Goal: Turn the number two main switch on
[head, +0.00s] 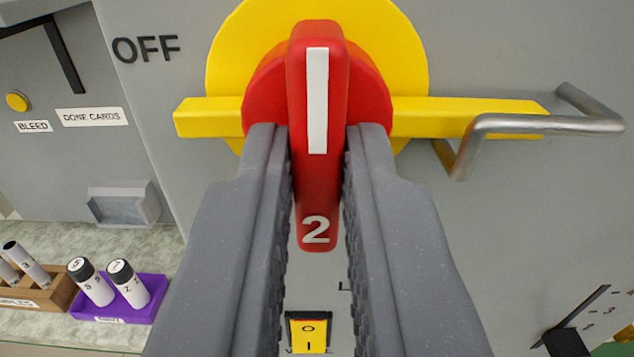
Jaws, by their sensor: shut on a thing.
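The number two main switch is a red rotary handle (316,190) with a white stripe and a "2" at its lower end. It stands upright in the picture, over a yellow round plate (385,50) with a yellow bar running left and right behind it. My gripper (317,140) is shut on the red handle, one grey finger on each side of it. The word OFF (146,48) is printed on the grey panel to the upper left. No ON mark shows; the top of the yellow plate is cut off.
A bent metal handle (540,123) sticks out at the right, by the yellow bar's end. A yellow rocker switch (308,333) sits below, between my fingers. At lower left, a purple holder (150,296) with two vials and a wooden rack (58,292) stand on a counter.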

